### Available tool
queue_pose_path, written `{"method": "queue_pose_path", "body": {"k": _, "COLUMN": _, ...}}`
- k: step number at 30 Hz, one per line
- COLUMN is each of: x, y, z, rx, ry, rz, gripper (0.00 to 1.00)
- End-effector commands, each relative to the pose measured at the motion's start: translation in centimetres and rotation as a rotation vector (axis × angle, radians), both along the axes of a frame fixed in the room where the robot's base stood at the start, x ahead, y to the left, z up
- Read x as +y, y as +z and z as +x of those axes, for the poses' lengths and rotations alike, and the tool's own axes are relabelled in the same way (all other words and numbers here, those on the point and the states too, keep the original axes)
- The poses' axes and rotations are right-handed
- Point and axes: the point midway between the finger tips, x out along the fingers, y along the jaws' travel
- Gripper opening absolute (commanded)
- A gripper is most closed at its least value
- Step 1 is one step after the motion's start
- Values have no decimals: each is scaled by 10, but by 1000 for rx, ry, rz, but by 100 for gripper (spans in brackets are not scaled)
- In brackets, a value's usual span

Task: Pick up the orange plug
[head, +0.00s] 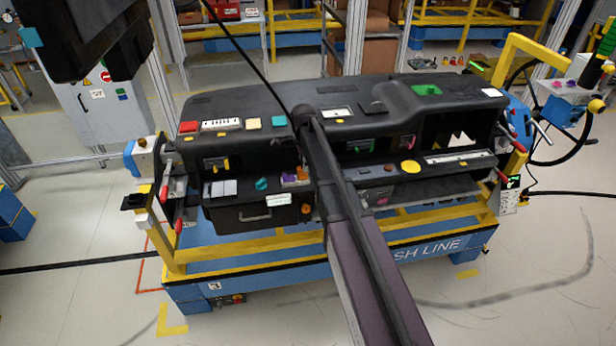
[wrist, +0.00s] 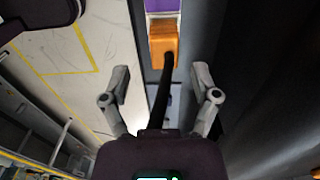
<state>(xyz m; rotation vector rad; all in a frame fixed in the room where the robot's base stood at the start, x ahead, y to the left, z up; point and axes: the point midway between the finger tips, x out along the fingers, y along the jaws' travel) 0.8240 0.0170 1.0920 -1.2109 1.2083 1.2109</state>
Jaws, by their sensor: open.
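The orange plug (wrist: 163,42) is in the wrist view, top centre, against a purple part (wrist: 162,5). A black cable (wrist: 160,97) runs from the plug down between my fingers. My gripper (wrist: 161,80) is open, with one finger on each side of the cable. The fingertips are short of the plug's body and apart from it. In the head view the orange plug (head: 303,173) shows small beside a purple part (head: 288,181) on the dashboard's front, close to my arm. My fingers cannot be made out there.
The black dashboard module (head: 240,104) rests on a blue and yellow cart (head: 260,262). Red-handled clamps (head: 178,218) stand at its left end. A steering wheel (head: 568,150) is at the right. A dark panel fills the wrist view's right side. Open floor surrounds the cart.

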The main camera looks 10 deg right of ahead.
Motion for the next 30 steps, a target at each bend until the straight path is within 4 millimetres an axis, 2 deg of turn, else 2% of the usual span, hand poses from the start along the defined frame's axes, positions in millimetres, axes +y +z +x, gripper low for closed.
{"method": "queue_pose_path", "body": {"k": 13, "x": 0, "y": -6, "z": 1, "rx": 0, "ry": -1, "rz": 0, "gripper": 79}}
{"method": "queue_pose_path", "body": {"k": 30, "x": 3, "y": -46, "z": 5, "rx": 0, "ry": -2, "rz": 0, "gripper": 79}}
